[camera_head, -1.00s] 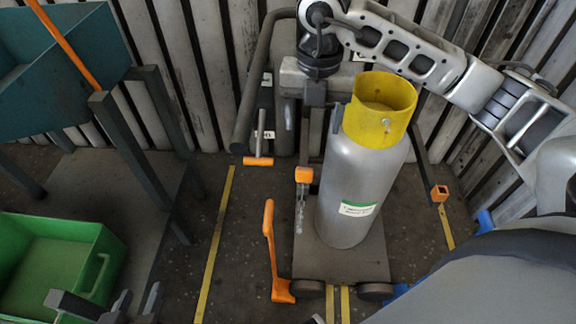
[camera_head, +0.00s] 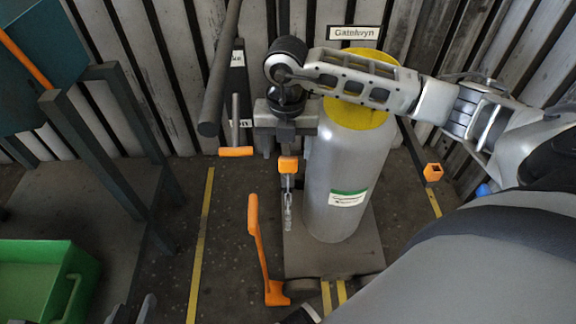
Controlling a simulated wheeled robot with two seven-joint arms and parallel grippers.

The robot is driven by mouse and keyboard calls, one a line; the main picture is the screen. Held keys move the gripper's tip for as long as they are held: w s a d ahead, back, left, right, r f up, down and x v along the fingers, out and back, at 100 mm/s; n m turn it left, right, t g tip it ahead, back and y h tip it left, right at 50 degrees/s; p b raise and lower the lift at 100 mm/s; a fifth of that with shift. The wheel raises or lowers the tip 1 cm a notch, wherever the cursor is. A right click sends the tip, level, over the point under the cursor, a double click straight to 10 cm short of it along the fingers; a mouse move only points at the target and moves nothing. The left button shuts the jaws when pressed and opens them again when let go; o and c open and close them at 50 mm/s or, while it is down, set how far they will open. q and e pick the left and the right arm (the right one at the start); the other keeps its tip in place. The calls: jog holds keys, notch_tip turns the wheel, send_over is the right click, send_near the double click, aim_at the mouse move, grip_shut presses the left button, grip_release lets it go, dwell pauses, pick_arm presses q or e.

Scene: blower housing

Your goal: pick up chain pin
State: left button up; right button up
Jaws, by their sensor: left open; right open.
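An orange block (camera_head: 287,165) with a short chain (camera_head: 288,208) hanging from it sits beside the grey gas cylinder (camera_head: 348,165); I take it for the chain pin, though its shaft is not visible. My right gripper (camera_head: 286,140) points down just above and behind the orange block in the picture. Its fingers are largely hidden by its own body; it is open, and I cannot tell whether it touches the block. My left gripper (camera_head: 132,311) is open and empty at the bottom edge, far left of the cylinder, only its fingertips showing.
The cylinder, with a yellow collar (camera_head: 357,116), stands on a wheeled cart (camera_head: 315,262). An orange lever (camera_head: 260,250) rises left of the cart. A dark post (camera_head: 220,70) and an orange T-handle (camera_head: 236,151) stand behind. A green bin (camera_head: 82,262) lies left.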

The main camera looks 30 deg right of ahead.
aim_at(288, 157)
notch_tip(288, 157, down, 5)
jog(key=shift+d+f+b, duration=0.15)
jog(key=shift+f+b, duration=0.05)
jog(key=shift+b, duration=0.3)
jog(key=shift+r, duration=0.1)
jog(key=c, duration=1.1)
